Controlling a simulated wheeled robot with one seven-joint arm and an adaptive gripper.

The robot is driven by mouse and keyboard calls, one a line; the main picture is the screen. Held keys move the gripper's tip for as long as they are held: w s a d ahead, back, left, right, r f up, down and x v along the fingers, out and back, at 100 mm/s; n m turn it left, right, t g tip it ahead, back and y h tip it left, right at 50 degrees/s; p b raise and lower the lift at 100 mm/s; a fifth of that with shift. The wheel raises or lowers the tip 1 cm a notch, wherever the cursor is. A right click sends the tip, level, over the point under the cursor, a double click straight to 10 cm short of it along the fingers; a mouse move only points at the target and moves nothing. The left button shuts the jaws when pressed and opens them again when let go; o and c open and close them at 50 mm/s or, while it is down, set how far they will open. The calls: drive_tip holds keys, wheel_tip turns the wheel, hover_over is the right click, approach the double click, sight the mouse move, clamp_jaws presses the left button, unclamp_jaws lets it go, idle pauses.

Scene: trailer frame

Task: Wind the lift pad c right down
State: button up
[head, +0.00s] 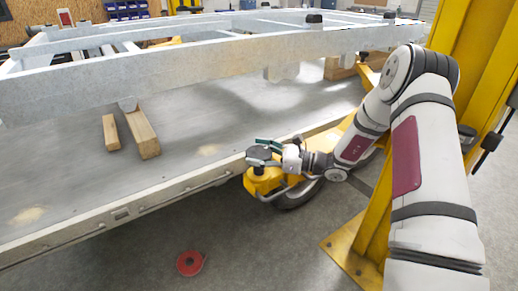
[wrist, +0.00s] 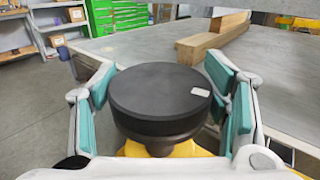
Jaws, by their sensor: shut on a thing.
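Lift pad c (head: 257,154) is a black round disc on the end of a yellow lift arm (head: 265,182), at the near edge of the grey deck. In the wrist view the pad (wrist: 158,92) fills the middle, with a small pale mark on its top at the right. My gripper (head: 268,147) reaches it from the right, its teal-padded fingers on either side of the disc. In the wrist view my gripper (wrist: 163,90) is shut on the pad's rim. The pad's stem is mostly hidden under the disc.
A galvanised trailer frame (head: 200,55) stands over the deck (head: 220,110), with timber blocks (head: 143,135) beneath it. A yellow lift post (head: 375,235) stands close beside my arm. A red roll (head: 190,262) lies on the floor, which is otherwise clear in front.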

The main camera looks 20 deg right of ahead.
drive_tip(key=shift+m+t+h+p, duration=0.35)
drive_tip(key=shift+m+t+h, duration=0.3)
drive_tip(key=shift+t, duration=0.25)
drive_tip(key=o, duration=1.2)
drive_tip(key=v, duration=1.2)
drive_tip(key=shift+w, duration=0.1)
